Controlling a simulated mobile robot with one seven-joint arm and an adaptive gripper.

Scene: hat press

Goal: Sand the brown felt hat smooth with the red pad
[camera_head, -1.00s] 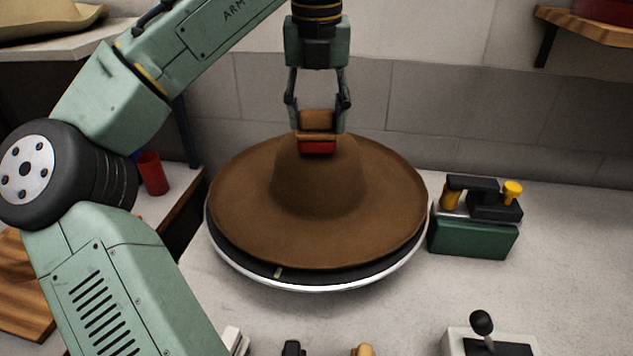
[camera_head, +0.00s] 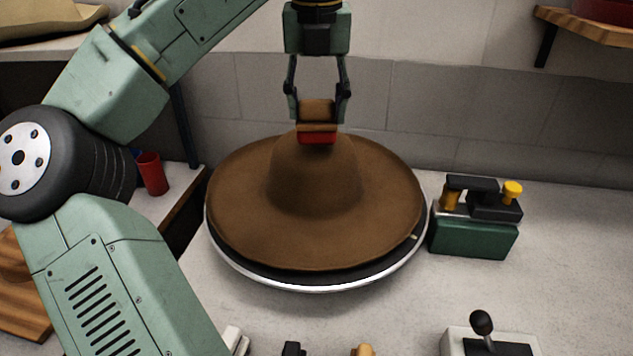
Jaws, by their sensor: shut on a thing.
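The brown felt hat (camera_head: 316,195) lies brim down on a round black turntable (camera_head: 290,277) with a white rim, in the middle of the bench. My gripper (camera_head: 317,112) is above the crown, shut on the wooden block of the red pad (camera_head: 317,138). The red face points down at the top of the crown, toward its back. It looks at or very close to the felt; I cannot tell whether it touches. The pad hides part of the crown's top.
A green box (camera_head: 473,238) with a black and yellow tool on it stands right of the turntable. A lever box (camera_head: 484,335) is at the front right. A red cup (camera_head: 152,174) stands at left. The bench between turntable and lever box is clear.

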